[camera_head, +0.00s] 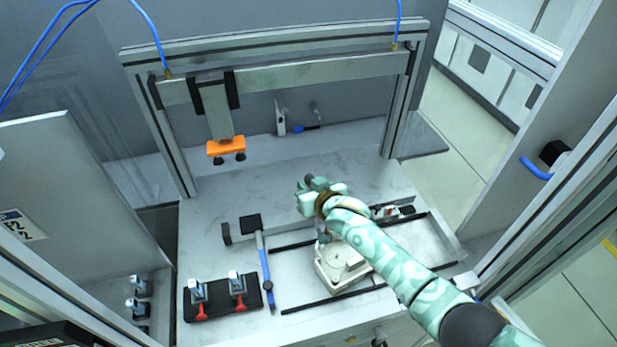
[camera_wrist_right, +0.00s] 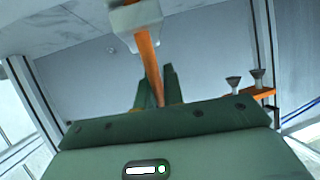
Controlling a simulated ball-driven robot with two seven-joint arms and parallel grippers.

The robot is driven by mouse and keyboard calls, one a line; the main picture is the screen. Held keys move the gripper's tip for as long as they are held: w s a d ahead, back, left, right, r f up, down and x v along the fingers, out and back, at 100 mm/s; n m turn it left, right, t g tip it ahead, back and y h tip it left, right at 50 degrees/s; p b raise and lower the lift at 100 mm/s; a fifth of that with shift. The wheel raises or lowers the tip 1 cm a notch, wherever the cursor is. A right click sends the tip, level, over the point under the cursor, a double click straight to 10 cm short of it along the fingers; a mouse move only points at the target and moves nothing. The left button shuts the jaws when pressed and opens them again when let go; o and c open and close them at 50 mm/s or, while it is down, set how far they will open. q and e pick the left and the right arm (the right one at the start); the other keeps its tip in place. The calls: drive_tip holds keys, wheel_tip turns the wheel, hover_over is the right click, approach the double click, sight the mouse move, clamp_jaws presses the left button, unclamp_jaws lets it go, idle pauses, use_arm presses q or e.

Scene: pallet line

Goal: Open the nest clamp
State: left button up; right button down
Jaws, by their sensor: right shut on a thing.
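My right gripper (camera_head: 314,190) reaches in from the lower right, over the far side of a pale nest (camera_head: 336,279) on the bench. In the right wrist view, the two green fingers of this gripper (camera_wrist_right: 155,85) are shut on an orange lever (camera_wrist_right: 150,62). The lever runs up between the fingers to a light grey block (camera_wrist_right: 137,18). I take this lever to be the clamp's handle. In the head view the gripper and forearm hide the lever and part of the nest. My left gripper is in neither view.
An orange suction head (camera_head: 226,147) hangs from a gantry beam (camera_head: 300,73) at the back left. A black block (camera_head: 187,305) with two red-handled clamps stands at the front left, near a blue-handled tool (camera_head: 266,268). Dark rails flank the nest.

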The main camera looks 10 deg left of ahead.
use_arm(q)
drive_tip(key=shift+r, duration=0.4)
use_arm(e)
drive_tip(key=shift+w+a+f+g+h, duration=0.25)
drive_tip(key=shift+w+f+g+h, duration=0.3)
drive_tip(key=shift+g, duration=0.35)
drive_tip(key=c, duration=1.5)
unclamp_jaws()
drive_tip(key=p+v, duration=0.5)
drive_tip(key=v, duration=0.1)
drive_tip(key=shift+s+d+r+p, duration=0.1)
drive_tip(key=shift+r+p, duration=0.25)
drive_tip(key=shift+r, duration=0.05)
use_arm(q)
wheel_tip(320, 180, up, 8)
drive_tip(key=p, duration=0.2)
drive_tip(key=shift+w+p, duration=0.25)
drive_tip(key=shift+p, duration=0.1)
use_arm(e)
drive_tip(key=v, duration=0.9)
drive_tip(key=shift+s+d, duration=0.25)
drive_tip(key=shift+s, duration=0.05)
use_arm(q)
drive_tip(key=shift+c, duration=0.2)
